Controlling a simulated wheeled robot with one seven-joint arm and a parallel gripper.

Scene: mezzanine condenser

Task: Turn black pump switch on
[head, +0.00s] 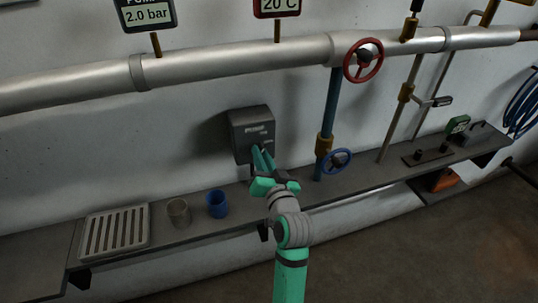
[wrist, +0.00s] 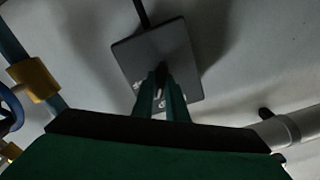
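The dark grey switch box (head: 252,124), with pale lettering on its front, is mounted on the wall above the shelf. My gripper (head: 263,158) reaches up to its lower front, and its green fingers cover part of that face. In the wrist view the box is a dark square face (wrist: 185,50) with small pale marks beside the fingers. The fingers of my gripper (wrist: 162,75) point at the middle of this face with a narrow gap between them. A dark part shows at the fingertips; whether they grip it is unclear. The switch's position is not readable.
A red handwheel (head: 363,60) sits on the pipe (head: 230,58), and a blue handwheel (head: 337,161) is right of my gripper. A blue cup (head: 217,204), a grey cup (head: 179,213) and a slotted tray (head: 115,208) stand on the shelf to the left.

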